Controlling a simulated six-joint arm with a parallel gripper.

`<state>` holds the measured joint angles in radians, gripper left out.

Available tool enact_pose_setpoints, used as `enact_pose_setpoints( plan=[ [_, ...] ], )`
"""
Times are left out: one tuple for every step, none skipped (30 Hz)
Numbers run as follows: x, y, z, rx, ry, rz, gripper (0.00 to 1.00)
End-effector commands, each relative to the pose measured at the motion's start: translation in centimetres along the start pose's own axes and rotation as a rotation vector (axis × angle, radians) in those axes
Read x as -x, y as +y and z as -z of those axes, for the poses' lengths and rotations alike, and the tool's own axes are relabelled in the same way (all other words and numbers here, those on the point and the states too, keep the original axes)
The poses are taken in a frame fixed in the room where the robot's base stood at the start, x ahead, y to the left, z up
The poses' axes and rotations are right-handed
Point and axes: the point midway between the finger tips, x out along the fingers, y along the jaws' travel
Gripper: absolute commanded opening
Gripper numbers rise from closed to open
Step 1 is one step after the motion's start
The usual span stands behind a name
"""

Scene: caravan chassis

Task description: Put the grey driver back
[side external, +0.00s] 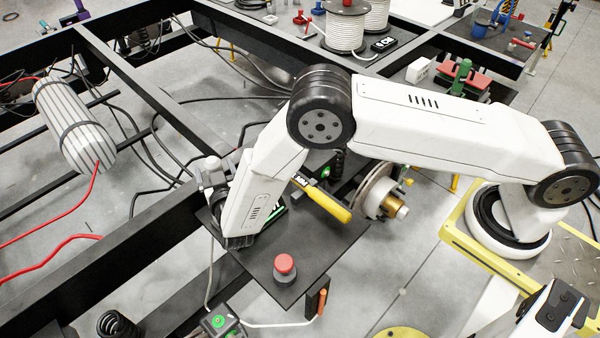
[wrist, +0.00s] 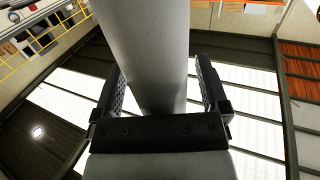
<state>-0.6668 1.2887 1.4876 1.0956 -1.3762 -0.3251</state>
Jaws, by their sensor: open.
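My gripper (wrist: 158,75) is open in the wrist view, its two black fingers apart. A large smooth grey cylinder (wrist: 145,45) runs from the top edge down between the fingers. I cannot tell whether it is the grey driver, or whether it touches the fingers. In the side external view my arm bends down over a dark plate (side external: 335,245), and its forearm hides my fingertips. I cannot pick out a grey driver there. A yellow-handled tool (side external: 325,200) lies at the plate, to the right of my forearm.
A red push button (side external: 285,265) stands on the plate. An orange-handled item (side external: 322,302) hangs below it. A brake disc with hub (side external: 378,192) is to the right. Black chassis beams (side external: 130,85) and loose cables surround the plate. A striped cylinder (side external: 75,125) is at left.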

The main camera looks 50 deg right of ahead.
Motion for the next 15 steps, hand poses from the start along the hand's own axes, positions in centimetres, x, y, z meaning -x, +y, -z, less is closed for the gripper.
enact_pose_setpoints(
  plan=[
    [0.1,0.0,0.0,0.0,0.0,0.0,0.95],
    [0.1,0.0,0.0,0.0,0.001,0.001,0.95],
    [0.3,-0.1,0.1,0.0,0.001,0.001,0.95],
    [0.4,-0.1,0.1,-0.001,0.001,0.001,0.95],
    [0.6,-0.1,0.1,-0.001,0.001,0.001,0.95],
    [0.8,-0.1,0.1,-0.001,0.002,0.001,0.95],
    [1.1,-0.1,0.1,-0.002,0.002,0.001,0.95],
    [1.3,-0.1,0.1,-0.002,0.002,0.001,0.95],
    [1.8,-0.1,0.1,-0.003,0.002,0.002,0.95],
    [2.1,-0.2,0.1,-0.002,0.002,0.003,0.95],
    [2.5,-0.1,0.1,-0.002,0.002,0.003,0.95],
    [3.0,-0.1,0.2,-0.002,0.003,0.002,0.95],
    [3.4,-0.2,0.2,-0.002,0.003,0.002,0.95],
    [3.8,-0.2,0.1,-0.001,0.003,0.003,0.95],
    [4.3,-0.2,0.1,-0.001,0.003,0.003,0.95]
  ],
)
